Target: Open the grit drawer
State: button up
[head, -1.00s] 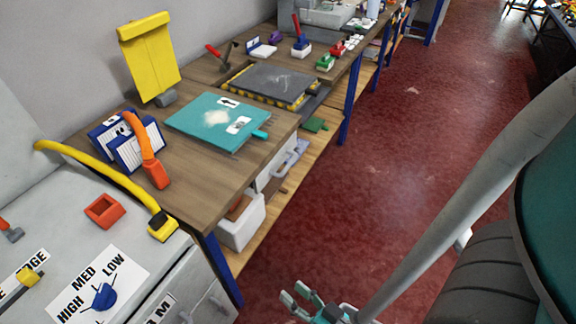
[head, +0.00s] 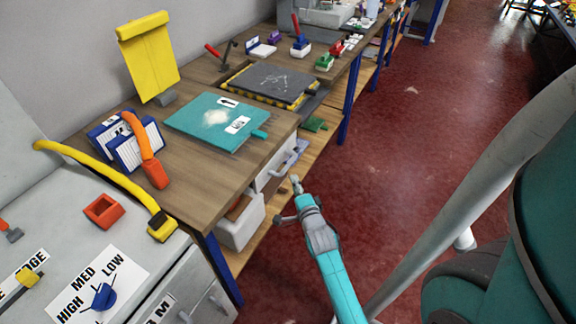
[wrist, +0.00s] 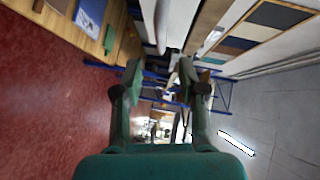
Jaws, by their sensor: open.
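A white drawer front (head: 270,173) shows under the near bench's top, below the teal board. A white box-like drawer or bin (head: 238,226) stands out lower and to the left of it, with something brown inside. I cannot read a grit label on either. My gripper (head: 289,201) is open and empty, just right of these drawers and apart from the bench top. In the wrist view its two fingers (wrist: 159,82) are spread, with pale panels beyond them. Whether a fingertip touches a drawer handle cannot be told.
The wooden bench top (head: 205,183) holds a teal board (head: 208,120), a dark slab (head: 270,82), blue-and-white blocks and a yellow stand (head: 150,60). A blue leg (head: 219,268) stands at the near corner. A grey cabinet is at lower left. The red floor (head: 400,140) is clear.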

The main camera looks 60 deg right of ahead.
aim_at(288, 164)
jog(key=x, duration=1.1)
jog(key=shift+s+d, duration=0.1)
jog(key=shift+d, duration=0.05)
grip_shut()
